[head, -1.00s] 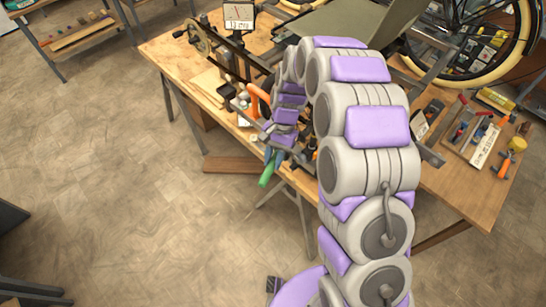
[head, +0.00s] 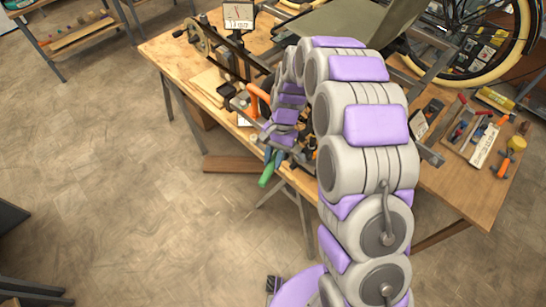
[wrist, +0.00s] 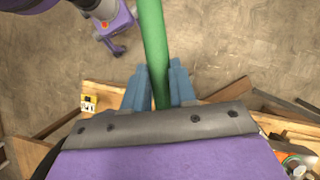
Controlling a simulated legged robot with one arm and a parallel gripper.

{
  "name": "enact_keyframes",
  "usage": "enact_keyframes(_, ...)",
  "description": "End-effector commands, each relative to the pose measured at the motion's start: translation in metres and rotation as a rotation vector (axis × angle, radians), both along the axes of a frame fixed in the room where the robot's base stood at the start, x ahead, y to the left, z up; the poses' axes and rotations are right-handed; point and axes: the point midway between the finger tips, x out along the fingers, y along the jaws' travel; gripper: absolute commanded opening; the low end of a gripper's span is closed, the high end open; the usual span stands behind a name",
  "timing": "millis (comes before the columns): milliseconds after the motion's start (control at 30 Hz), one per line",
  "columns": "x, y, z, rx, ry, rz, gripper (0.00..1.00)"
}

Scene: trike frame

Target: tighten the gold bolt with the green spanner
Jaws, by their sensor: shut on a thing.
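The green spanner (head: 267,173) shows in the head view as a short green handle end sticking out past the bench's front edge. In the wrist view its green handle (wrist: 154,45) runs up between the two blue jaws of my gripper (wrist: 160,88). The jaws are shut on the handle. In the head view my gripper (head: 272,156) is low at the bench edge, partly covered by my arm. The spanner's head is hidden in both views. I cannot make out the gold bolt, nor whether the spanner is on it.
The wooden bench (head: 185,62) carries a dark metal frame (head: 238,58) and an orange-handled tool (head: 259,97). A display (head: 239,17) with a dial stands at the back. A tool tray (head: 471,138) lies on the right. The floor (head: 120,190) on the left is open.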

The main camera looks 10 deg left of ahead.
Motion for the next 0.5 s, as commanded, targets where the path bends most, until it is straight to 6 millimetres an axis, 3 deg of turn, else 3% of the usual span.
enact_keyframes(500,-0.0001,0.0,-0.0093,0.0,0.001,0.0,0.0)
